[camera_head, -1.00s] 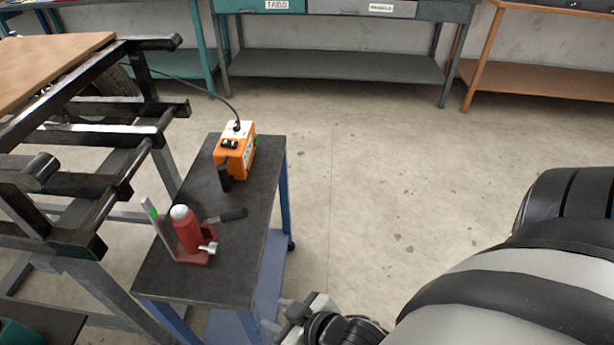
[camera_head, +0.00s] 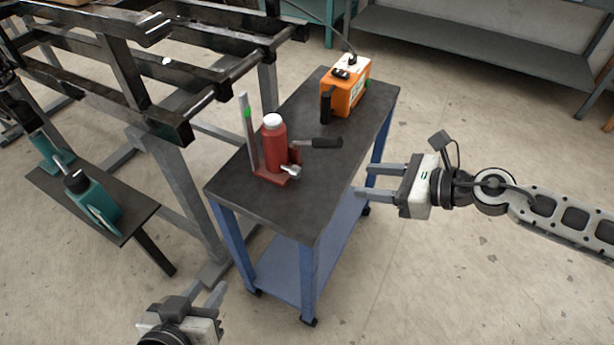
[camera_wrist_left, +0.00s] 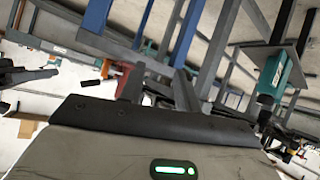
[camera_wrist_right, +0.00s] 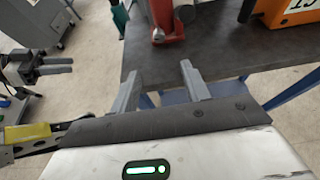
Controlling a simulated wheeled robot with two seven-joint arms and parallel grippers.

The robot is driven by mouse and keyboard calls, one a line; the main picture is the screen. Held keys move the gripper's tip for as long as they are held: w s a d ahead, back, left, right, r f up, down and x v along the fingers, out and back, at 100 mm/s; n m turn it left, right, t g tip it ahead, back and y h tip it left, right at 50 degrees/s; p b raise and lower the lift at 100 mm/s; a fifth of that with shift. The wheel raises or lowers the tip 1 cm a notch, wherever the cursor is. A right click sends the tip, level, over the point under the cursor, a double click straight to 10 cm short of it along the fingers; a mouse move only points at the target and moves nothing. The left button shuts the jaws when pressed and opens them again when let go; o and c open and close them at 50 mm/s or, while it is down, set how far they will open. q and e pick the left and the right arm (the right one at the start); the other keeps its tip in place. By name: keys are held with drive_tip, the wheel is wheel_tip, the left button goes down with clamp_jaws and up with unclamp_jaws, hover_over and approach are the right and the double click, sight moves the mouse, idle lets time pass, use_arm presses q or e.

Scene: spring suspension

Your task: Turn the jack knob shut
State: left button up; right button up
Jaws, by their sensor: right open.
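The red jack (camera_head: 274,145) with a white top stands upright on the dark top of a blue-legged cart (camera_head: 225,185). Its small silver knob (camera_head: 291,171) sticks out low at the front, and a black-gripped handle (camera_head: 320,143) points right. The jack's red lower part (camera_wrist_right: 167,22) and knob (camera_wrist_right: 158,36) show at the top of the right wrist view. My right gripper (camera_head: 360,180) is open and empty, just off the cart's right edge, apart from the jack. My left gripper (camera_head: 207,292) is open and empty, low in front of the cart.
An orange box (camera_head: 346,90) with a cable stands at the cart's back. A black metal frame (camera_head: 160,80) stands left of the cart. Teal tools (camera_head: 92,200) rest on a small dark shelf (camera_head: 140,218). The floor right of the cart is clear.

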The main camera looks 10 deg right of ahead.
sight(300, 173)
drive_tip(key=x, duration=0.7)
drive_tip(key=p+x, duration=0.1)
drive_tip(key=x, duration=0.7)
drive_tip(key=shift+a+r, duration=0.1)
drive_tip(key=shift+r, duration=0.15)
drive_tip(key=c, duration=1)
